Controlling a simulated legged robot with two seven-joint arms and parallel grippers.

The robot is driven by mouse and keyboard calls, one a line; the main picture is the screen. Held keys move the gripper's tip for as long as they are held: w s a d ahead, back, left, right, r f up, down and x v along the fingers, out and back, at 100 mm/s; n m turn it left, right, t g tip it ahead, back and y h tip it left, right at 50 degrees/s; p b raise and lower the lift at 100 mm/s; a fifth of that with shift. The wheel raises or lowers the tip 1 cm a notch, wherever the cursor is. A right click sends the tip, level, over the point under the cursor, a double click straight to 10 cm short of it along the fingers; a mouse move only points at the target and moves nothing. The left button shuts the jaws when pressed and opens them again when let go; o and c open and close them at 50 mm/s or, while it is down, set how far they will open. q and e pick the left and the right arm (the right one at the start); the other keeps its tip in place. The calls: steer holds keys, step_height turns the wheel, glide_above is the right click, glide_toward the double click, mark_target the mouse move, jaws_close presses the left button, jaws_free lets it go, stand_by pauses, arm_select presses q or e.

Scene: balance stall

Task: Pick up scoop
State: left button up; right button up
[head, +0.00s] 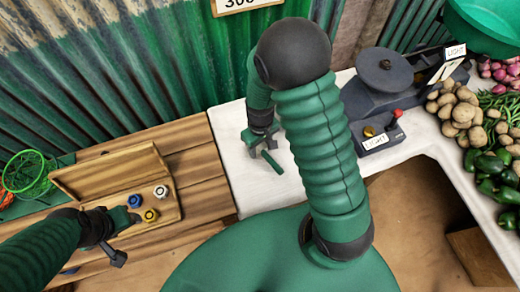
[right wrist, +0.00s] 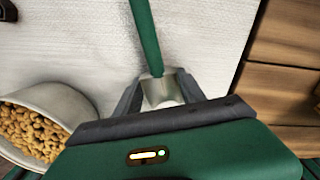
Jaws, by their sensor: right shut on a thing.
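The scoop has a green handle and a pale metal end. In the right wrist view the scoop (right wrist: 148,42) lies between the two dark fingers of my right gripper (right wrist: 160,98). They are shut on it near where handle and metal meet. The lower part of the metal end is hidden by the gripper. In the head view my right gripper (head: 262,150) is over the white counter, and the green handle (head: 272,163) shows beside it. My left gripper (head: 112,238) is at the front of the wooden box at the left; its finger opening is unclear.
The open wooden box (head: 110,172) holds several coloured knobbed pieces. A pot of nuts or beans (right wrist: 60,100) is beside my right gripper.

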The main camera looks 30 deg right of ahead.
steer(key=c, duration=0.6)
steer(key=shift+o, duration=0.2)
